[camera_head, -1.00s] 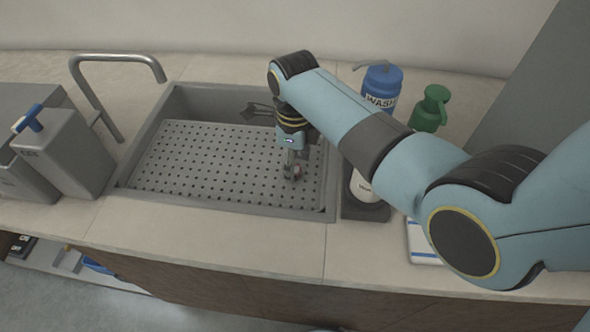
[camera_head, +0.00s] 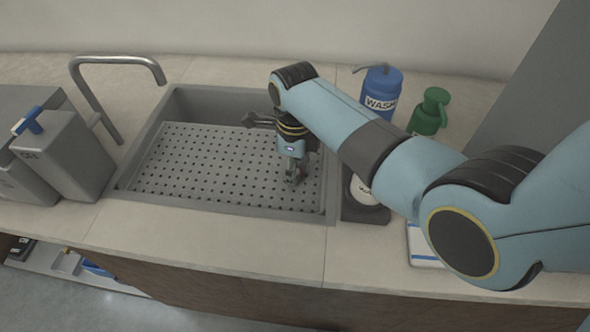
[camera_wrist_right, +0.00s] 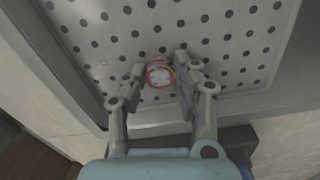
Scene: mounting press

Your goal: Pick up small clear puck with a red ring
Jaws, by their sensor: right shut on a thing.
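The small clear puck with a red ring (camera_wrist_right: 159,75) is between the fingertips of my right gripper (camera_wrist_right: 168,73) in the right wrist view. Both fingers are closed in on it, one on each side. The perforated tray (camera_wrist_right: 235,40) lies behind the puck; I cannot tell whether the puck touches it. In the head view my right gripper (camera_head: 295,179) points down over the right part of the perforated tray (camera_head: 200,165) in the sink. The puck is too small and hidden to make out there. My left gripper is not in view.
The sink rim (camera_head: 250,211) surrounds the tray. A faucet (camera_head: 110,62) and grey containers (camera_head: 70,152) stand at the left. The tray's left part is clear.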

